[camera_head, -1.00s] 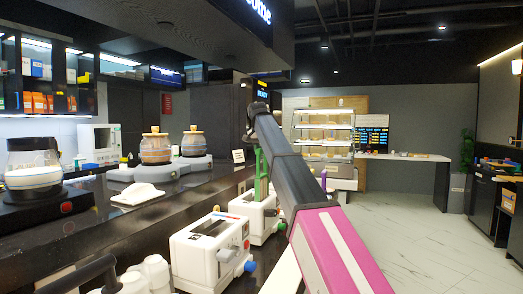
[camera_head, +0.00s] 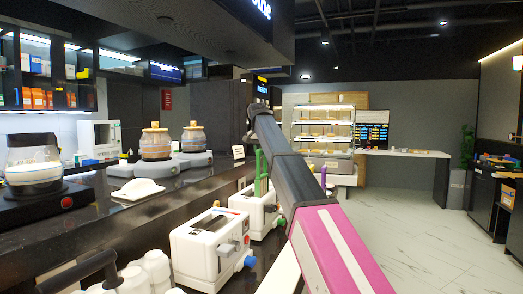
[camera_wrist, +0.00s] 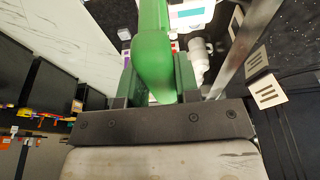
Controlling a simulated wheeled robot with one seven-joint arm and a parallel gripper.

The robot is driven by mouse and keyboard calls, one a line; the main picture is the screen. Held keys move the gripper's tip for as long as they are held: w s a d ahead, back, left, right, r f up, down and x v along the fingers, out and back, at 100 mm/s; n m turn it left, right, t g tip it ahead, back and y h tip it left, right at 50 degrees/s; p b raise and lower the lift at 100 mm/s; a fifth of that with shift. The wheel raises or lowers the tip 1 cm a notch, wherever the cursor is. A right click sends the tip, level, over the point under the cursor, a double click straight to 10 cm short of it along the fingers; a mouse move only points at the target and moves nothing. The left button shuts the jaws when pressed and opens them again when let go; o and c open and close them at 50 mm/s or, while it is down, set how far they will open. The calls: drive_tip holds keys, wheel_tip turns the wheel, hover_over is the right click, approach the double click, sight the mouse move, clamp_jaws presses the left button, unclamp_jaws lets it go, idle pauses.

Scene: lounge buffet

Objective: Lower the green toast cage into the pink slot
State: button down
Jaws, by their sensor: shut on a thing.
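The green toast cage (camera_wrist: 152,65) fills the upper middle of the wrist view as a rounded green upright part. In the head view the green cage (camera_head: 258,165) shows as thin upright bars just left of my arm, over or in the far white toaster (camera_head: 257,212). I cannot tell how deep it sits. My gripper is hard to make out there behind my arm. A nearer white toaster (camera_head: 207,250) stands in front. I cannot make out the pink slot in either view.
Jars (camera_head: 155,142) stand on a grey base behind. White cups (camera_head: 150,270) stand at the front left. Open floor (camera_head: 430,240) lies to the right.

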drive_tip(key=shift+f, duration=0.9)
drive_tip(key=c, duration=0.8)
unclamp_jaws()
drive_tip(key=shift+r, duration=0.1)
drive_tip(key=shift+w+d+v, duration=0.1)
drive_tip(key=shift+w+v, duration=0.15)
drive_tip(key=shift+v, duration=0.8)
drive_tip(key=shift+w+d+v, duration=0.1)
drive_tip(key=shift+w+v, duration=0.15)
drive_tip(key=shift+v, duration=0.85)
drive_tip(key=shift+w+d+v, duration=0.1)
drive_tip(key=shift+w+v, duration=0.1)
drive_tip(key=shift+v, duration=0.85)
drive_tip(key=shift+r, duration=0.3)
drive_tip(key=shift+s, duration=0.1)
